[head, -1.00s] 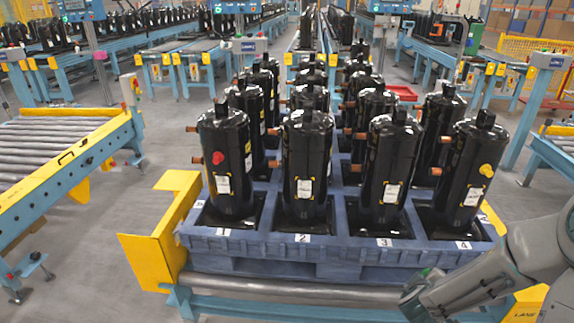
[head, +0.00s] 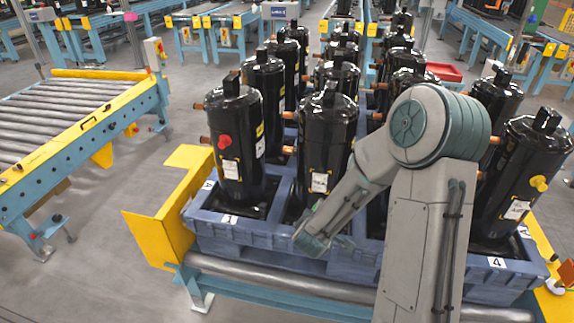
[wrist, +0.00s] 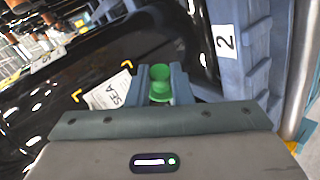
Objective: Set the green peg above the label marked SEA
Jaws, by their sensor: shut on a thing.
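In the wrist view my gripper (wrist: 161,85) is shut on the green peg (wrist: 160,76), whose rounded head shows between the fingers. The white label marked SEA (wrist: 106,93) lies just left of the fingers, on a black compressor with yellow corner marks around it. The peg appears apart from the label; its height off the surface is hard to tell. In the head view my gripper (head: 312,240) is low in front of the compressor in place 2 (head: 325,130), which has a white label (head: 319,182). The peg cannot be made out there.
Several black compressors stand in a blue pallet (head: 250,240). The left front one has a red plug (head: 224,141), the right front one a yellow plug (head: 540,183). My arm hides the third. A yellow guard (head: 155,238) and roller conveyor (head: 70,100) are at left.

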